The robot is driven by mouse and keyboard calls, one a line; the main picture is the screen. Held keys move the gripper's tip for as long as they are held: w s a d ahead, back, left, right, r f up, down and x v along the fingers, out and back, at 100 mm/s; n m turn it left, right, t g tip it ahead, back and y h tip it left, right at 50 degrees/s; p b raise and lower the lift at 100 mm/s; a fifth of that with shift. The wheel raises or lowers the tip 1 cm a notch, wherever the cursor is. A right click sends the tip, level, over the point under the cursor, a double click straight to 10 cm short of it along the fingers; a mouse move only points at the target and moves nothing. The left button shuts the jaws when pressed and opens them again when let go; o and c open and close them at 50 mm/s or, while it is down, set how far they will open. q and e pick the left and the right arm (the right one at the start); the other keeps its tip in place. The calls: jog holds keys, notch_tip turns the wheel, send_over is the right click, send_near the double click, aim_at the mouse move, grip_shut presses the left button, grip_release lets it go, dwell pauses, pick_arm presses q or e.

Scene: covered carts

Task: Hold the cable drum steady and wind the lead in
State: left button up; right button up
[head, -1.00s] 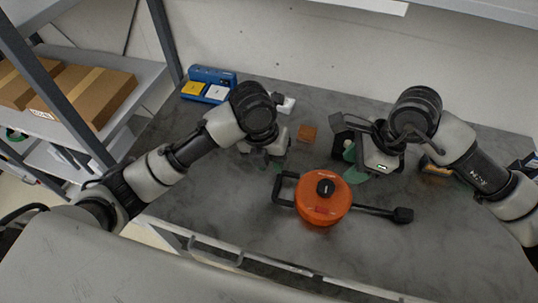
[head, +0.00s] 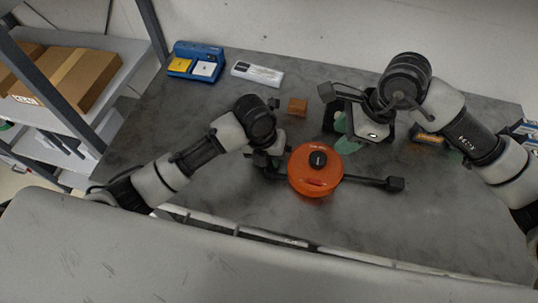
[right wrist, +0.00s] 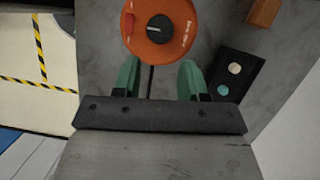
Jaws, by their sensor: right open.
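The orange cable drum (head: 314,180) with a black centre knob lies on the grey worktop. A black lead runs right from it to a black plug-like end (head: 395,184). My left gripper (head: 268,160) is at the drum's left side, over the black handle, which it mostly hides; its jaws and any grip are unclear. My right gripper (head: 345,136), with green fingers, is behind and right of the drum, empty. In the right wrist view the gripper (right wrist: 160,80) is open, with the drum (right wrist: 160,30) beyond the fingers and a thin dark lead showing between them.
A brown block (head: 297,106) lies behind the drum. A blue holder (head: 195,60) and a white box (head: 257,74) stand at the back left. A black box with two round buttons (right wrist: 235,75) shows in the right wrist view. The worktop right of the drum is mostly clear.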

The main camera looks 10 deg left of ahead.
aim_at(319, 157)
pick_arm(q)
grip_shut()
pick_arm(e)
jog(key=o, duration=0.5)
jog(key=shift+w, duration=0.15)
jog(key=shift+c, duration=0.2)
jog(key=shift+o, duration=0.2)
jog(key=w+n, duration=0.1)
jog(key=n, duration=0.1)
jog(key=r+n+g, duration=0.1)
jog(key=n, duration=0.1)
jog(key=shift+w+a, duration=0.15)
jog(key=shift+w, duration=0.2)
jog(key=a+f+n, duration=0.1)
jog(key=f, duration=0.2)
jog(key=s+a+f+n+g, duration=0.1)
jog(key=f, duration=0.2)
jog(key=s+a+f+n+h, duration=0.1)
jog(key=f+n, duration=0.1)
jog(key=f, duration=0.2)
jog(key=shift+a+g, duration=0.2)
jog(key=shift+g, duration=0.2)
jog(key=shift+c, duration=0.5)
jog(key=c, duration=0.8)
